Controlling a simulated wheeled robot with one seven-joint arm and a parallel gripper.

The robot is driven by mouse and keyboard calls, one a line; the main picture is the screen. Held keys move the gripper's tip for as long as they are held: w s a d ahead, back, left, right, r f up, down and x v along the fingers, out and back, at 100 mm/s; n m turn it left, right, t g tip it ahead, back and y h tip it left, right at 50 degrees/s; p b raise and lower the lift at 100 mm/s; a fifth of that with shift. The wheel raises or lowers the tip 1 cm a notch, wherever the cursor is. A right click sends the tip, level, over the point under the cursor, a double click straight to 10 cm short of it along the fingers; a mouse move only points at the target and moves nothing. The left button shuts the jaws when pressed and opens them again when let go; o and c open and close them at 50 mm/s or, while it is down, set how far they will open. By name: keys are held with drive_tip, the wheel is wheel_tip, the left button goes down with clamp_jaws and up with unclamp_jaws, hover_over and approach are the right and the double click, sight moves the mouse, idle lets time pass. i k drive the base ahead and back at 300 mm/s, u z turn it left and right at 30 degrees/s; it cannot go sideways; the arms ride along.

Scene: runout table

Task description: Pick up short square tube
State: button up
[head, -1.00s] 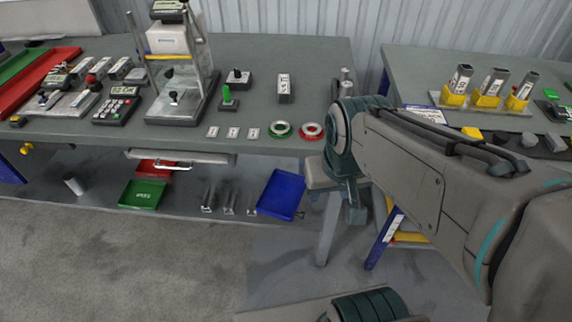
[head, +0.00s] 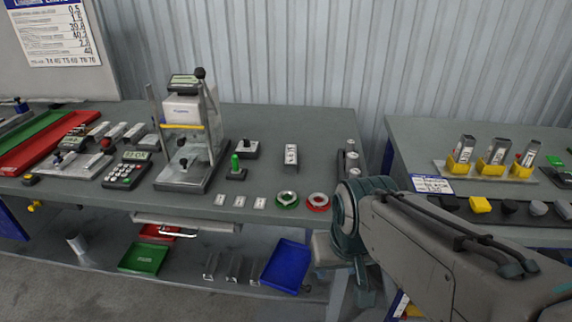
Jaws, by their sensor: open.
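I cannot tell for sure which thing is the short square tube. Three metal tube-like pieces with pale labels lean in yellow holders on the right table: a left one (head: 466,149), a middle one (head: 498,151) and a right one (head: 529,154). Small metal pieces (head: 233,267) also stand on the low shelf under the left table. A small grey block with a white label (head: 291,155) stands on the left table. My arm comes in from the lower right, bent at its teal joint near the left table's right front corner. I cannot make out my gripper's fingers.
A press-like stand (head: 188,135), a keypad device (head: 127,170), and a green ring (head: 287,199) and red ring (head: 318,201) are on the left table (head: 270,122). A blue bin (head: 287,266) and green bin (head: 144,259) are below. A gap separates the two tables.

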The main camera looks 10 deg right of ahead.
sight(291, 157)
drive_tip(key=k, duration=0.65)
drive_tip(key=u, duration=0.15)
drive_tip(key=i, duration=1.6)
drive_tip(key=z, duration=0.3)
